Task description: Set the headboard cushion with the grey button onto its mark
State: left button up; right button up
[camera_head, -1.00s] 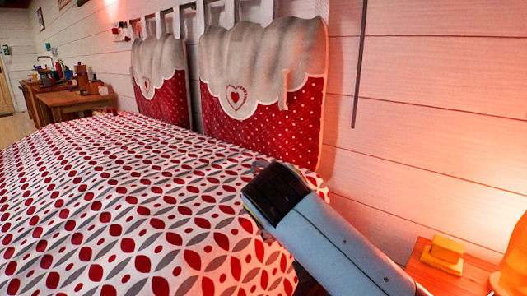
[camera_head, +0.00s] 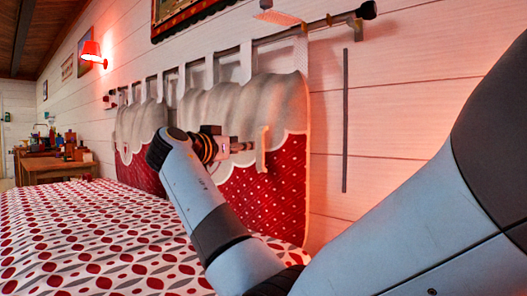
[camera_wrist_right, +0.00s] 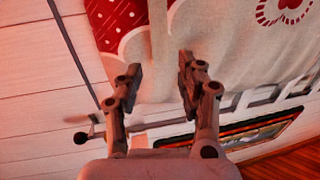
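Two headboard cushions hang by white straps from a rod, each with a grey-white scalloped top and a red dotted lower part. The near cushion (camera_head: 285,185) carries an upright tan strip (camera_head: 262,150), also seen in the right wrist view (camera_wrist_right: 158,35). My right gripper (camera_head: 242,147) is raised in front of this cushion, pointing at the strip. In the right wrist view its fingers (camera_wrist_right: 159,70) are apart, with the strip between and just beyond the tips. The far cushion (camera_head: 140,125) is partly hidden by my arm. I cannot make out a grey button or a mark. My left gripper is out of view.
The patterned bed (camera_head: 90,235) lies below the cushions. The rod (camera_head: 320,25) runs along the wall above them. A dark vertical strip (camera_head: 345,120) is on the wall to the right. A red lamp (camera_head: 91,50) and a wooden table (camera_head: 55,168) are farther back.

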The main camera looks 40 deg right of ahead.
aim_at(259, 145)
jog(key=b+x, duration=0.1)
jog(key=x, duration=0.8)
jog(key=shift+d+f, duration=0.1)
jog(key=shift+f, duration=0.05)
jog(key=shift+w+d, duration=0.15)
jog(key=shift+d, duration=0.35)
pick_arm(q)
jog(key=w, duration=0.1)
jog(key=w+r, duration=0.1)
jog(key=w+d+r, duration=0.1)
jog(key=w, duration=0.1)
pick_arm(e)
grip_shut()
